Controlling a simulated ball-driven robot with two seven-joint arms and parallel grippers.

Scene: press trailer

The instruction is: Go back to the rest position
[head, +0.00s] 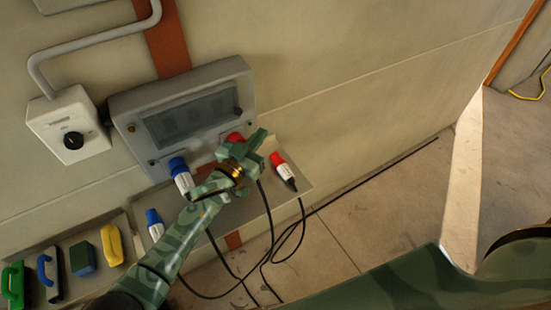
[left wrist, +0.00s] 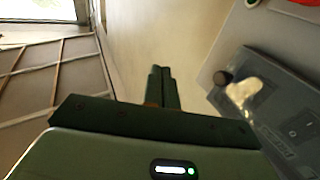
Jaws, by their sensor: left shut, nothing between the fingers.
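My left gripper (head: 257,140) is in front of the lower right of the grey wall panel in the head view, above a shelf with plugs. Its fingers are closed together and hold nothing. In the left wrist view the shut fingers (left wrist: 159,88) point ahead along the wall, with the panel to their right. My left arm comes in from the bottom left. A green camouflage part of my own body fills the bottom right of the head view. My right gripper is not in view.
The grey panel (head: 215,85) has a blue plug (head: 180,172) and a red one (head: 235,138) at its lower edge. A red plug (head: 278,160) and a blue plug (head: 153,218) lie on the shelf. Black cables (head: 270,240) hang below. Tools sit lower left. Floor at right is clear.

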